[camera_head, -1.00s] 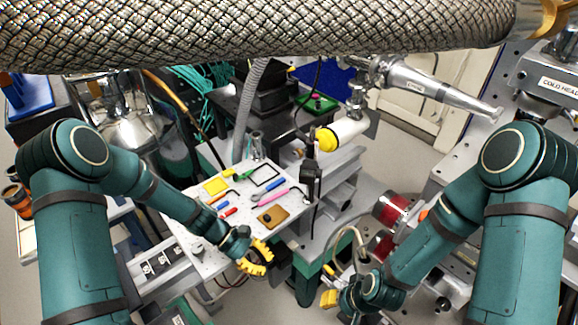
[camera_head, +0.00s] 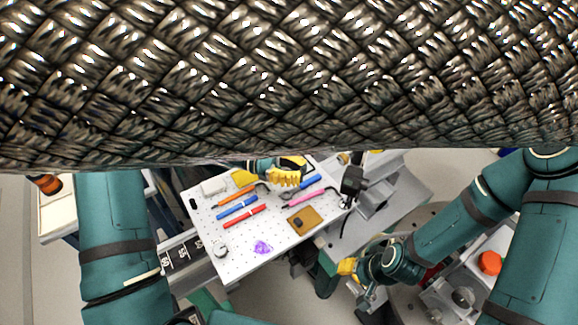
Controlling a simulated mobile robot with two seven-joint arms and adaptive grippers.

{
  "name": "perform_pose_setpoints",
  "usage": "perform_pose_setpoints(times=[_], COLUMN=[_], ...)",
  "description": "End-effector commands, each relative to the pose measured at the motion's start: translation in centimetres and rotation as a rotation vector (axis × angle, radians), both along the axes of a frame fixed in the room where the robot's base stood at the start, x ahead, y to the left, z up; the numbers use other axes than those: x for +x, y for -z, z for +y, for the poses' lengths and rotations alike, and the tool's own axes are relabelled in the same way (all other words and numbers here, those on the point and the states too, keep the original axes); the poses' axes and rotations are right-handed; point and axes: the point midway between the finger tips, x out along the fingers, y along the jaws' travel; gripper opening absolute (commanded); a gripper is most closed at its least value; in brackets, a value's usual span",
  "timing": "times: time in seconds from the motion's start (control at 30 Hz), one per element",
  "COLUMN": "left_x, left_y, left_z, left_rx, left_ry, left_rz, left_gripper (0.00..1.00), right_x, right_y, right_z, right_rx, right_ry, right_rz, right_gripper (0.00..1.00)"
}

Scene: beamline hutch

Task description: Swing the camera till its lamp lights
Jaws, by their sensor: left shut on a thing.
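My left gripper (camera_head: 284,177), with yellow fingers, is over the far part of the white perforated board (camera_head: 230,265). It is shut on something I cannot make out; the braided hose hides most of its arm. A black boxy device (camera_head: 353,183) stands at the board's right edge, to the right of my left gripper and apart from it. I cannot tell whether it is the camera. No lit lamp can be made out. My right gripper (camera_head: 350,268) has yellow fingers and is low, right of the board; its opening is unclear.
A large braided hose (camera_head: 280,80) covers the upper half of the view. On the board lie an orange stick (camera_head: 237,193), blue and red sticks (camera_head: 244,216), a pink pen (camera_head: 304,198), a brown plate (camera_head: 305,220) and a purple patch (camera_head: 263,247). An orange cap (camera_head: 489,262) is at right.

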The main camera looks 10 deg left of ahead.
Motion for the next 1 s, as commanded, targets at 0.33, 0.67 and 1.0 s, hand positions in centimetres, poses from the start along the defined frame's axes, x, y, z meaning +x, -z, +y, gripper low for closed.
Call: perform_pose_setpoints(times=[0.33,0.67,1.0], left_x=[-0.9,-1.2,-1.3], left_y=[0.1,0.1,0.0], left_z=[-6.4,-8.7,-8.9], left_rx=[0.0,0.001,0.0], left_ry=[0.002,-0.001,0.0], left_rz=[0.001,0.0,0.001], left_gripper=[0.0,0.0,0.0], right_x=[-0.1,-0.1,-0.1], right_y=[0.3,0.4,0.3], right_z=[0.0,0.0,0.0], right_rx=[0.001,0.001,0.001], right_ry=[-0.002,-0.003,-0.002], right_rz=[0.002,0.003,0.002], right_gripper=[0.47,0.47,0.47])
